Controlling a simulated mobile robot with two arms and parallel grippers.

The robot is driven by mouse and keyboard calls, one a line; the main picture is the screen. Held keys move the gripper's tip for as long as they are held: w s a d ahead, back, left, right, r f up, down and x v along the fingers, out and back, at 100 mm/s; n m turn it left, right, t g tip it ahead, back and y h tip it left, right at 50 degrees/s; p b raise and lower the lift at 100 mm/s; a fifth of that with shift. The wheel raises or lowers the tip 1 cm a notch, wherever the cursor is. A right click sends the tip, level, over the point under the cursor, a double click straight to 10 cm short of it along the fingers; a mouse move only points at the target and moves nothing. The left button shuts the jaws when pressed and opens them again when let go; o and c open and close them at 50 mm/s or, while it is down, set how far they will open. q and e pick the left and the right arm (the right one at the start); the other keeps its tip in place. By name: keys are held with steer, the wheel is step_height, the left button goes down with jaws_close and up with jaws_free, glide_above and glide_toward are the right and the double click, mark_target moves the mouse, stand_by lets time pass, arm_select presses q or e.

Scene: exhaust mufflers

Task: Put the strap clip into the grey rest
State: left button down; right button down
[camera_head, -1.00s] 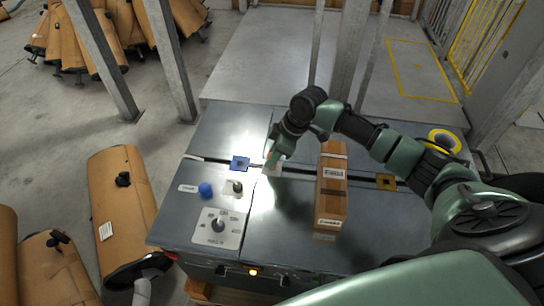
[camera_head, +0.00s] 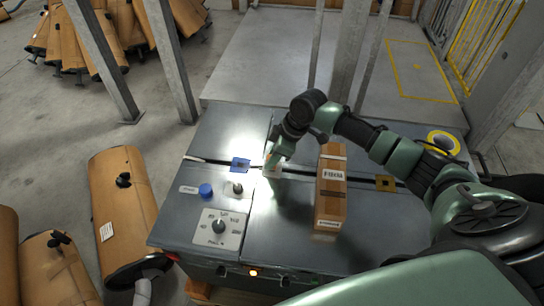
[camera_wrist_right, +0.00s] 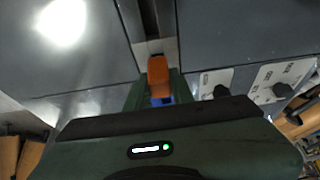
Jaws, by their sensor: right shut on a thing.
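The strap clip (camera_wrist_right: 157,72) is an orange piece in the right wrist view. My right gripper (camera_wrist_right: 155,88) is shut on it, with a green finger on each side. A light grey patch (camera_wrist_right: 142,48), which looks like the grey rest, lies just beyond and partly under the clip. In the head view my right gripper (camera_head: 273,166) points down over this spot, left of the long brown box. The clip is mostly hidden there. I cannot tell whether the clip touches the rest. My left gripper is not in view.
On the dark bench top (camera_head: 285,215) are a brown box (camera_head: 331,190), a blue square (camera_head: 240,165), a blue knob (camera_head: 206,190), a dial plate (camera_head: 218,229), a yellow square (camera_head: 386,183) and a yellow ring (camera_head: 443,142). A dark groove crosses the top.

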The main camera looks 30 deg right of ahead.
steer(key=shift+p, duration=0.85)
stand_by(1.2)
steer(key=shift+f, duration=0.45)
stand_by(0.4)
steer(key=c, duration=1.1)
jaws_free()
steer(key=shift+c, duration=0.2)
steer(key=v, duration=0.8)
steer(key=shift+a, duration=0.1)
